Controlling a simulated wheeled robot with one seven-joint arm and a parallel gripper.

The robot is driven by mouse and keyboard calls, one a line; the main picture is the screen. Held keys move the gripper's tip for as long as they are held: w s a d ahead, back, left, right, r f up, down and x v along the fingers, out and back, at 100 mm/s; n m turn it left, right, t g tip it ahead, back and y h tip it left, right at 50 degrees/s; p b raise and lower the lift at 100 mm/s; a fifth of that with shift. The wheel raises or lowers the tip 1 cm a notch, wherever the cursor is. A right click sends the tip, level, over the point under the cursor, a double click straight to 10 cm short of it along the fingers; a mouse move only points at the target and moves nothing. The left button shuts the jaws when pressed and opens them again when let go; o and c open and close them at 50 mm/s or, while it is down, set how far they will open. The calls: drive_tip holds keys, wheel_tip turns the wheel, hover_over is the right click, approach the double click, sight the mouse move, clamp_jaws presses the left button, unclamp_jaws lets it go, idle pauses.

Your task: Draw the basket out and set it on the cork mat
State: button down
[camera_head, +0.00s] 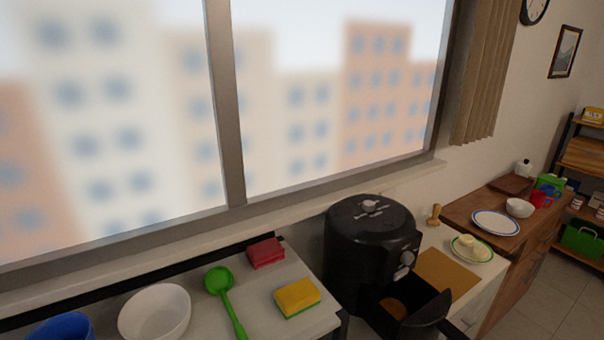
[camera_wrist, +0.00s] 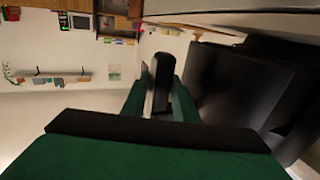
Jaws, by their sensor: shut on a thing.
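The black air fryer (camera_head: 370,240) stands on the counter in the head view. Its black basket (camera_head: 428,308) is partly out at the front, with a brown item (camera_head: 393,308) showing inside. The tan cork mat (camera_head: 450,270) lies flat to the right of the fryer and looks bare; the basket hides part of its near edge. In the wrist view, my gripper (camera_wrist: 160,100) has green fingers shut on the dark basket handle (camera_wrist: 162,82). A large dark body fills the right of that view. My gripper is not clearly visible in the head view.
A plate with pale food (camera_head: 472,249) sits just behind the mat, near a wooden stamp-like item (camera_head: 434,215). Left of the fryer are a yellow sponge (camera_head: 297,297), a red sponge (camera_head: 266,253), a green ladle (camera_head: 222,290) and a white bowl (camera_head: 155,314).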

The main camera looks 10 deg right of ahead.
drive_tip(key=shift+s+d, duration=0.15)
drive_tip(key=shift+s, duration=0.25)
drive_tip(key=shift+s+d, duration=0.25)
drive_tip(key=shift+s, duration=0.2)
drive_tip(key=shift+s+d, duration=0.15)
drive_tip(key=shift+s, duration=0.4)
idle(0.5)
drive_tip(key=shift+s+d, duration=0.25)
drive_tip(key=shift+s, duration=0.35)
drive_tip(key=shift+s+d, duration=0.25)
drive_tip(key=shift+s, duration=0.4)
drive_tip(key=shift+s+d, duration=0.25)
drive_tip(key=shift+s, duration=0.35)
